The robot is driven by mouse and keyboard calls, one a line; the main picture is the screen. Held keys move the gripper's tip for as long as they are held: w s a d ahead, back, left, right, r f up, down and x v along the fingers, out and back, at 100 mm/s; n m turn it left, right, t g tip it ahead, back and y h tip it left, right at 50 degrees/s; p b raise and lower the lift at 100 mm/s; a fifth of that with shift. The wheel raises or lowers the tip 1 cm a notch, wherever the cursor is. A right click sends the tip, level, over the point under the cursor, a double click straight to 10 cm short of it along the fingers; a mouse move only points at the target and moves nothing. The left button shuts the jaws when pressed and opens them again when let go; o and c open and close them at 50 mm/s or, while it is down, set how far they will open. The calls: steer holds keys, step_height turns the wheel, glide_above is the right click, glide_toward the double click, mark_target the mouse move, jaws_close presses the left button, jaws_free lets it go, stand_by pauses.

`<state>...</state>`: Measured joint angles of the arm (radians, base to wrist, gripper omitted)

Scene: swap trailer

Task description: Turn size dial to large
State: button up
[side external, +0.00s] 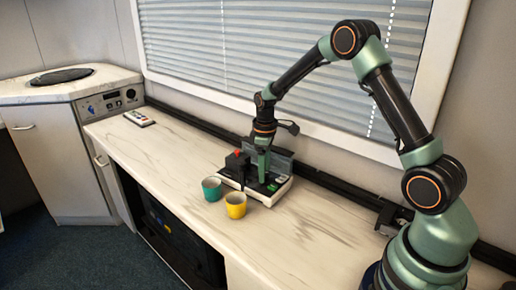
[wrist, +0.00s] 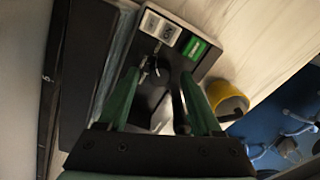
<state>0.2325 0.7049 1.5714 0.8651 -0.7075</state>
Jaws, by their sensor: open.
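My gripper (side external: 262,178) points down over the machine's dark top panel. In the wrist view the two green fingers of my gripper (wrist: 159,76) are apart above the black panel (wrist: 150,92). Thin silver marks show between the fingertips; I cannot make out the size dial or its setting. A white label (wrist: 160,28) and a green label (wrist: 195,47) lie along the panel's edge.
A teal cup (side external: 211,189) and a yellow cup (side external: 236,205) stand in front of the machine; the yellow one shows in the wrist view (wrist: 229,98). A remote-like object (side external: 139,118) lies far left. The counter (side external: 165,155) between is clear. A window blind is behind.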

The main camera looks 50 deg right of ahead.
steer(key=shift+f, duration=0.3)
jaws_close()
steer(key=shift+m, duration=1)
steer(key=shift+r, duration=0.1)
jaws_free()
step_height(320, 180, up, 12)
